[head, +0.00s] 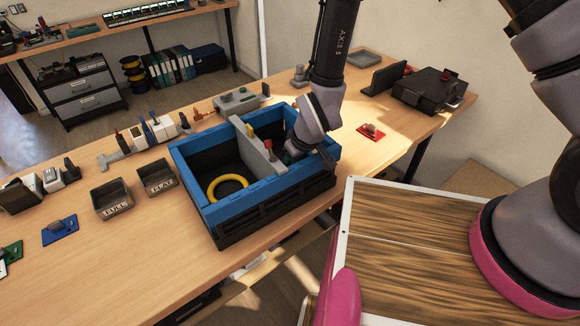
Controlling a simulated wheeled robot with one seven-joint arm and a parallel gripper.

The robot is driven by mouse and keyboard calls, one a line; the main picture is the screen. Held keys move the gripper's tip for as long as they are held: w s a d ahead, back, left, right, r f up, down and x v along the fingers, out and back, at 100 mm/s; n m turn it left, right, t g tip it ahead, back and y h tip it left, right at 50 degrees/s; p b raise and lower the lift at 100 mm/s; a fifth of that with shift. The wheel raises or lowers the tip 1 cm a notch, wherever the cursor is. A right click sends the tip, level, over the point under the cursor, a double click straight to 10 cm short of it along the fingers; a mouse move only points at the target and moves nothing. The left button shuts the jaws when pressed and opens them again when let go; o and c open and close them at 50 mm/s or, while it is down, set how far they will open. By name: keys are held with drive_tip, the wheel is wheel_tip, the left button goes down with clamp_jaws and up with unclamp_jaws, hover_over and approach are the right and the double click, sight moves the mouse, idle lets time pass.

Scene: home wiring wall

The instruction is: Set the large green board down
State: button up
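My gripper (300,152) points down into the right compartment of the blue crate (225,210), on the wooden bench. Its fingers are mostly hidden by the wrist and the crate wall, so I cannot tell whether they are open or shut. A small patch of dark green (290,157) shows beside the fingers, inside the crate. I cannot tell whether it is the large green board or whether it is gripped. Another green board (12,252) with a grey part on it lies at the left edge of the bench.
The crate's left compartment holds a yellow ring (228,187). Two dark trays (112,198) stand left of it, near a blue board (60,231). A red board (372,132) lies right of the crate. A black case (430,90) stands back right.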

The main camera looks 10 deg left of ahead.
drive_tip(key=v, duration=1)
drive_tip(key=w+d+r+m+t, duration=0.1)
drive_tip(key=w+d+r+m, duration=0.1)
drive_tip(key=w+d+r, duration=0.35)
drive_tip(key=w+d+r+m, duration=0.25)
drive_tip(key=d+r, duration=0.35)
drive_tip(key=r, duration=0.5)
drive_tip(key=w+d+r+m+t, duration=0.1)
drive_tip(key=w+d+r+m, duration=0.25)
drive_tip(key=d+r, duration=0.35)
drive_tip(key=s+d+r+m+t, duration=0.1)
drive_tip(key=s+d+r+m, duration=0.2)
drive_tip(key=s+d+r, duration=0.2)
drive_tip(key=s+d+r+m+t+h, duration=0.1)
drive_tip(key=s+d+r+m, duration=0.2)
drive_tip(key=d+r, duration=0.6)
drive_tip(key=s+d, duration=0.1)
drive_tip(key=d, duration=0.2)
drive_tip(key=shift+s+d+r+m, duration=0.25)
drive_tip(key=shift+s+r+m, duration=0.05)
drive_tip(key=shift+s+r, duration=0.1)
